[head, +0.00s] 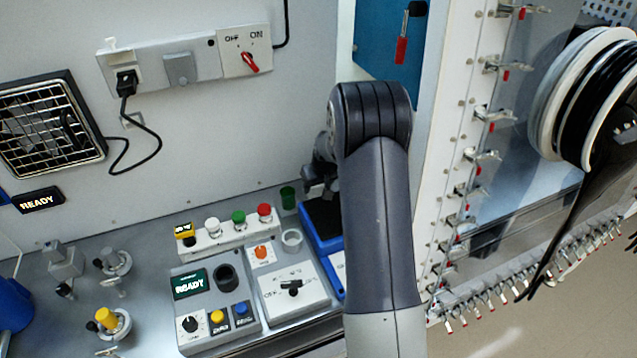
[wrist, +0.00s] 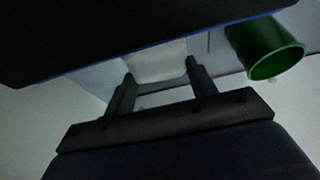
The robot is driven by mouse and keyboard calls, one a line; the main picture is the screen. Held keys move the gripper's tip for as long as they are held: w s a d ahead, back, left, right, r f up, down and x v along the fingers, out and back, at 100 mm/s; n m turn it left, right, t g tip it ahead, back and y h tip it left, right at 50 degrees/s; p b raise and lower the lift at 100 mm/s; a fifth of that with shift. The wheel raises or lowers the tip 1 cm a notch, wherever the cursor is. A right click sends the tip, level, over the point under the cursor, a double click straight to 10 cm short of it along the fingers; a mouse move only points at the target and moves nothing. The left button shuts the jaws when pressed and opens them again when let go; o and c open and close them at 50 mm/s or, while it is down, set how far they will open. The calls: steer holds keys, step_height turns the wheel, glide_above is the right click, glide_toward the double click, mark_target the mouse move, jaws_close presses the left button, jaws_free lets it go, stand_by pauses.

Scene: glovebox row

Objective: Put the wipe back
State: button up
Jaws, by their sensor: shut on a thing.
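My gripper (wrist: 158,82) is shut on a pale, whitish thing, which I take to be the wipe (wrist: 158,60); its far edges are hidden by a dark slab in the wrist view. In the head view my gripper (head: 309,190) is small and dark, beside the upper end of a blue tray with a black inside (head: 306,226). I cannot make out the wipe in the head view. The dark slab with a blue edge (wrist: 110,35) fills the top of the wrist view and looks like that tray.
A green cup (head: 288,197) stands left of my gripper; it also shows in the wrist view (wrist: 265,50). A button strip (head: 228,234) and a switch box (head: 293,290) are close by. The clamped door frame (head: 460,160) is at right.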

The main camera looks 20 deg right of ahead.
steer(key=shift+f, duration=0.2)
steer(key=o, duration=0.9)
steer(key=shift+r, duration=0.1)
steer(key=shift+o, duration=0.2)
steer(key=shift+r, duration=0.1)
steer(key=shift+r, duration=0.2)
steer(key=b+v, duration=0.2)
steer(key=v, duration=0.9)
steer(key=shift+s+r, duration=0.25)
steer(key=shift+r, duration=0.05)
